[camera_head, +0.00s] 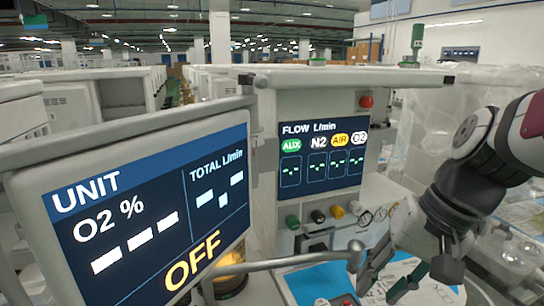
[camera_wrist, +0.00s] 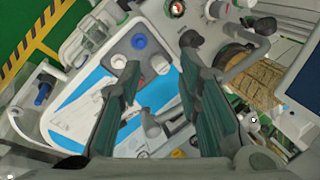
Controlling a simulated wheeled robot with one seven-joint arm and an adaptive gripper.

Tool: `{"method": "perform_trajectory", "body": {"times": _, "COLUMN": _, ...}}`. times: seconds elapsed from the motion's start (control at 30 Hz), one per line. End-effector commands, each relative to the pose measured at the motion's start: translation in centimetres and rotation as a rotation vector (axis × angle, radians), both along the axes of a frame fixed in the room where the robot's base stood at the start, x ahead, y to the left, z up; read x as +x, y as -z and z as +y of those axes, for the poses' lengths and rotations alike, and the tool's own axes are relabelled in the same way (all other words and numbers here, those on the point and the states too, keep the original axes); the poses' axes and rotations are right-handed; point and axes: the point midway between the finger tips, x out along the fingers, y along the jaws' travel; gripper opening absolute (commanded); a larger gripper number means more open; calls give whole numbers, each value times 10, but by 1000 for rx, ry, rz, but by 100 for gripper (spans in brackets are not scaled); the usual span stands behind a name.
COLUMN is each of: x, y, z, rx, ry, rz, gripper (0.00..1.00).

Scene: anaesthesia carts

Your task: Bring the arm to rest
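My gripper (camera_head: 378,288) hangs at the lower right of the head view, pointing down over the cart's blue-and-white work surface (camera_head: 307,286). In the wrist view my gripper (camera_wrist: 161,57) has its two dark fingers spread apart, with nothing between them. The work surface shows beneath and between the fingers, with a blue knob (camera_wrist: 139,41) and a white knob (camera_wrist: 160,64) near the fingertips. The arm is bent, and its upper part leaves the head view at the right edge.
A large monitor (camera_head: 135,225) reading OFF stands at the front left. A flow screen (camera_head: 321,156) is behind it, above several coloured knobs. A grey rail (camera_head: 300,259) crosses close beside my gripper. Plastic-wrapped equipment (camera_head: 425,130) stands at the right. The wrist view shows green floor (camera_wrist: 40,25).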

Motion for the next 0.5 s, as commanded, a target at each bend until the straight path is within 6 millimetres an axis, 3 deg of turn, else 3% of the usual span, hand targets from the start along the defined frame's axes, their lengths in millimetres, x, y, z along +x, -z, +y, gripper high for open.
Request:
{"method": "perform_trajectory", "body": {"times": 0.2, "x": -57, "y": -18, "z": -8, "rx": -216, "ry": -143, "rz": -125, "gripper": 32}}
{"method": "perform_trajectory", "body": {"times": 0.5, "x": -95, "y": -26, "z": -26, "rx": -381, "ry": -245, "rz": -252, "gripper": 32}}
